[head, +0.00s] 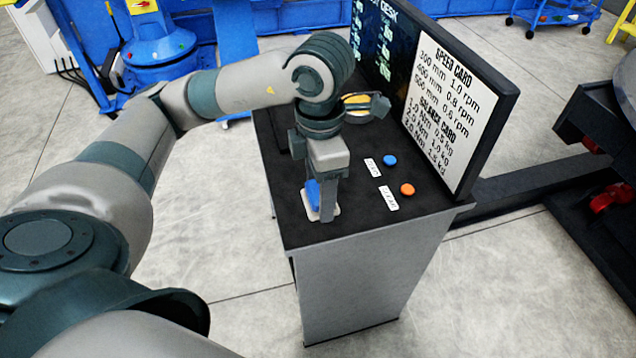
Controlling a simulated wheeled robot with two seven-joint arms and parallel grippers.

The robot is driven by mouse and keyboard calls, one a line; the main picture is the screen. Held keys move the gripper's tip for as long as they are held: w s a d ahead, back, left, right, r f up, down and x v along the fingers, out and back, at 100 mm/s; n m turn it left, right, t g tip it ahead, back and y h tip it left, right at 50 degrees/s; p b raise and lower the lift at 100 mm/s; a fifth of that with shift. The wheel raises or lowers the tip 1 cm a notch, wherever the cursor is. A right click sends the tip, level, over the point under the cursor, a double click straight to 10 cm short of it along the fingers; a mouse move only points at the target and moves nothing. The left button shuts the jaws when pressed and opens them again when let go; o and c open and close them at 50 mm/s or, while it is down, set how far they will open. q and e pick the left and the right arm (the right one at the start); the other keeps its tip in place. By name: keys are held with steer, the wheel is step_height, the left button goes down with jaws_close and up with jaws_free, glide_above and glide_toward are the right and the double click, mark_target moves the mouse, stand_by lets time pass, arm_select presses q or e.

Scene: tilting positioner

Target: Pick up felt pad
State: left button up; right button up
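My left gripper (324,216) points down over the left part of the dark desk top. Its near finger hides much of what lies below. I cannot tell for sure which of these is the felt pad, or whether the fingers are closed on either. My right gripper is not in view.
The desk top (305,235) holds a blue button (390,160) and an orange button (407,189) with white labels. A screen panel with a speed card (440,100) stands along its right side. A round yellow item (357,100) is partly hidden behind my wrist.

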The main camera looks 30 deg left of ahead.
arm_select(q)
steer(key=shift+s+d+r, duration=0.25)
steer(key=shift+s, duration=0.1)
steer(key=o, duration=0.4)
steer(key=shift+c, duration=1.4)
